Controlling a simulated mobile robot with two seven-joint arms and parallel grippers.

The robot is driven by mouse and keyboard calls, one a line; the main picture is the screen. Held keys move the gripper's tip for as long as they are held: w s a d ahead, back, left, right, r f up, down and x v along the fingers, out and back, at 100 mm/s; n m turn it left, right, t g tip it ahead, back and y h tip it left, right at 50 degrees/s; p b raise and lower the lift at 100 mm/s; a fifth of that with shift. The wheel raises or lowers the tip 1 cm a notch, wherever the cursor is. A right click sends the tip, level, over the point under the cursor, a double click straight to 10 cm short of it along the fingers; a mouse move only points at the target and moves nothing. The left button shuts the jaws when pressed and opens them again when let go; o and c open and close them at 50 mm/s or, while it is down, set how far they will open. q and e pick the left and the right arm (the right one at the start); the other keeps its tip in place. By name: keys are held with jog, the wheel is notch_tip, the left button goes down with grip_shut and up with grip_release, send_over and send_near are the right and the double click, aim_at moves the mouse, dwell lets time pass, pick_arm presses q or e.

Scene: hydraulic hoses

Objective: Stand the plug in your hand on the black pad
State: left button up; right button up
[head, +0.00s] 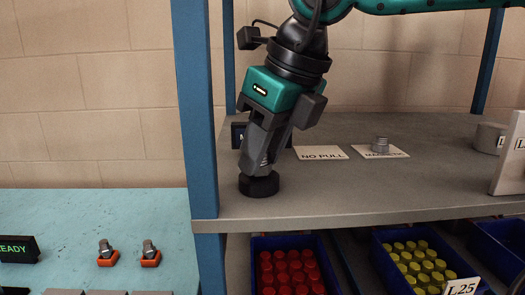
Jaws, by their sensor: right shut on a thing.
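My right gripper (258,168) reaches down from above, slightly tilted, with its fingers shut at the front left corner of the grey shelf (330,195). A short, round black piece (259,187) is directly under the fingertips, at the shelf surface. I cannot tell whether this piece is the black pad or part of the held plug. No other part of a plug shows clearly between the fingers. Whether the black piece is gripped or only touched from above is hidden. My left gripper is not in view.
A blue post (196,110) stands close left of the gripper. Bins of red caps (288,270) and yellow caps (418,262) are below. The shelf's middle front is clear.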

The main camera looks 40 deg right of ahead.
jog(key=shift+f, duration=0.1)
jog(key=shift+f, duration=0.15)
jog(key=o, duration=0.7)
jog(key=shift+c, duration=0.2)
jog(key=o, duration=0.4)
jog(key=shift+r, duration=0.4)
jog(key=p+v, duration=0.1)
jog(key=v, duration=1)
jog(key=shift+s+d+r, duration=0.1)
jog(key=shift+s+r, duration=0.15)
